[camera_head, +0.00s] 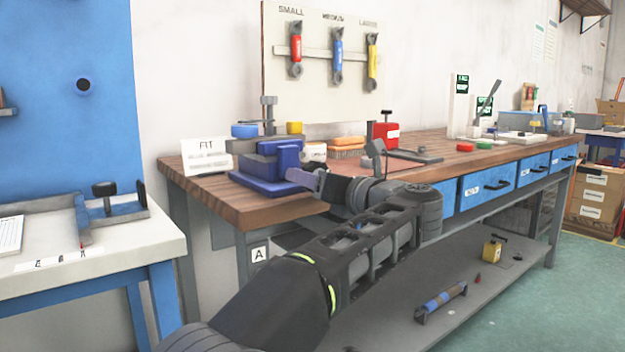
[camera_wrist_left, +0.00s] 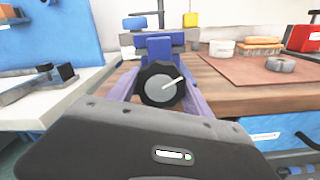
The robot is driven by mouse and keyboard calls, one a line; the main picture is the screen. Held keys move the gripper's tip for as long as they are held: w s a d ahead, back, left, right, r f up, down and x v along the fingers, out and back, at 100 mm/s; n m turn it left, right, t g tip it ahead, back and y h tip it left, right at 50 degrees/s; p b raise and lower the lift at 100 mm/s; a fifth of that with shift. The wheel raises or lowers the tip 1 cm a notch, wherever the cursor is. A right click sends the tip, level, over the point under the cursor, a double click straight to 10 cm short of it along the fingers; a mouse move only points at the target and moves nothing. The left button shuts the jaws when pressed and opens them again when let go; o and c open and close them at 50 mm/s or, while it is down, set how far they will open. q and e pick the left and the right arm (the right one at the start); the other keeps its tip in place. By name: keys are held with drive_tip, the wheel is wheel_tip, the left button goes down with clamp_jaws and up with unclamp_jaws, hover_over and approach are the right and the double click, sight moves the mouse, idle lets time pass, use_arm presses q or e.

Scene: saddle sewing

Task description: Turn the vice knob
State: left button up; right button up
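The blue vice (camera_head: 268,167) stands on the near left corner of the wooden workbench. In the left wrist view its dark round knob (camera_wrist_left: 160,84) faces the camera, with a pale pointer line slanting up to the right. The blue vice body (camera_wrist_left: 159,46) shows behind the knob. My left gripper (camera_head: 308,180) reaches the front of the vice in the head view. Its lavender fingers (camera_wrist_left: 160,92) lie on either side of the knob in the wrist view. I cannot tell whether they touch it. The knob is hidden in the head view. My right gripper is not in view.
The wooden bench top (camera_head: 225,198) extends right, with a red box (camera_head: 386,134) and an orange brush (camera_head: 346,144) behind my wrist. A FIT sign (camera_head: 207,156) stands left of the vice. A separate white-topped table (camera_head: 110,238) stands at left, across a gap.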

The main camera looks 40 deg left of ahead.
use_arm(q)
drive_tip(key=o, duration=0.4)
drive_tip(key=shift+r, duration=0.1)
drive_tip(key=shift+d, duration=0.1)
drive_tip(key=v, duration=0.7)
drive_tip(key=shift+s+d, duration=0.1)
drive_tip(key=shift+d, duration=0.15)
idle(0.5)
